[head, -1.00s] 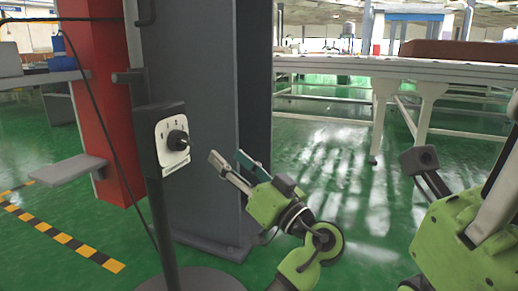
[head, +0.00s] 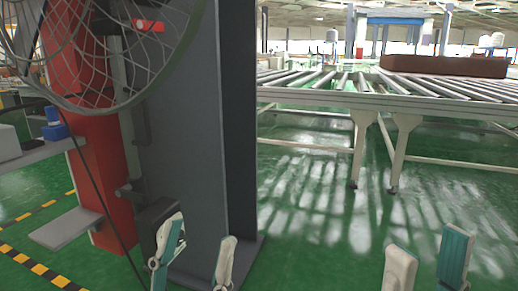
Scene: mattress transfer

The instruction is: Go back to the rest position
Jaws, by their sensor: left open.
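My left gripper (head: 195,248) is at the bottom of the head view, left of centre. Its two pale fingers point up and stand apart, with nothing between them. It shows in front of the dark grey pillar (head: 185,120). My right gripper (head: 427,258) is at the bottom edge, right of centre. Its two fingers, with teal inner pads, also point up and stand apart, empty, over the green floor. The arms behind both grippers are out of view. A dark box (head: 155,218) on a stand is partly hidden behind the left gripper; its dial face does not show.
A wire fan cage (head: 150,55) fills the upper left, close to the camera. A red column (head: 95,175) with a grey shelf (head: 66,229) stands at left. A roller conveyor (head: 385,102) with a brown slab (head: 443,66) is beyond. The floor at centre right is clear.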

